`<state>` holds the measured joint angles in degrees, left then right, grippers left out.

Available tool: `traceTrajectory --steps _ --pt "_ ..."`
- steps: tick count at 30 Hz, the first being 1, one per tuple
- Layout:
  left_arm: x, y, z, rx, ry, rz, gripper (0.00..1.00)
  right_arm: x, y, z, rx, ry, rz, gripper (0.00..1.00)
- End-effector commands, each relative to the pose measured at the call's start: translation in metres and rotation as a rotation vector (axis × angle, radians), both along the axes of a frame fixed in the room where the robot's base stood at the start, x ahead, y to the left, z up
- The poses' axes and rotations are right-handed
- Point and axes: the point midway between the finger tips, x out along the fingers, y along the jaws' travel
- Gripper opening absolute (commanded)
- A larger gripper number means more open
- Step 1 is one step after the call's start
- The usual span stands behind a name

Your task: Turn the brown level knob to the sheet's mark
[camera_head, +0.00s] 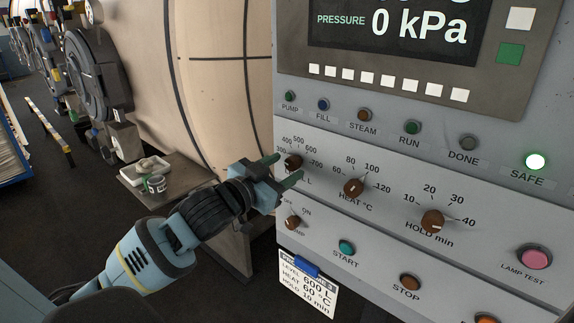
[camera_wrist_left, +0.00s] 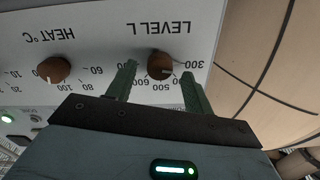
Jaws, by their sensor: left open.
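The brown level knob (camera_head: 293,162) is on the grey panel's left side, with a scale from 300 to 700 around it. It also shows in the left wrist view (camera_wrist_left: 160,65), upside down, under LEVEL L. My left gripper (camera_head: 289,167) is open, its two green fingers on either side of the knob; the wrist view shows a gap beside each finger (camera_wrist_left: 159,80). I cannot read the knob's pointer exactly. The white sheet (camera_head: 307,287) hangs below the panel and reads level 600 L, heat 60 °C, hold 10 min. My right gripper is out of view.
The brown heat knob (camera_head: 354,187) and hold knob (camera_head: 432,221) sit to the right. A small pump knob (camera_head: 293,222) and the green start button (camera_head: 347,247) are below. The SAFE lamp (camera_head: 535,161) is lit.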

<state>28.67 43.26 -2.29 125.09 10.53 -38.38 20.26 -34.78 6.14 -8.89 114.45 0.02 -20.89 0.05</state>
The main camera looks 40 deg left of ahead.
Motion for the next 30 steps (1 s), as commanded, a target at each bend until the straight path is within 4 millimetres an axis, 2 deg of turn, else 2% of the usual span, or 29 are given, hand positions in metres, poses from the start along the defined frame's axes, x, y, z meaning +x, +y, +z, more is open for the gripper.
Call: traceTrajectory --steps 6,16,26,27,30 --pt "0.016 -0.002 0.0 0.0 0.0 0.0 0.52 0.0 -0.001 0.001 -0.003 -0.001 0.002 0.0" --pt "0.019 -0.002 -0.001 0.001 0.001 0.0 0.52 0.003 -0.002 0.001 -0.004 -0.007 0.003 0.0" --pt "0.019 -0.002 -0.001 0.001 0.001 0.0 0.1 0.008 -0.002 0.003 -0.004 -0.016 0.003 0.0" --pt "0.019 -0.002 -0.001 0.001 0.001 0.0 0.07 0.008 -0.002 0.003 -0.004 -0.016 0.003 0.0" --pt "0.019 -0.002 0.0 0.003 0.001 0.0 0.07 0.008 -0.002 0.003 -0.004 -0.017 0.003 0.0"
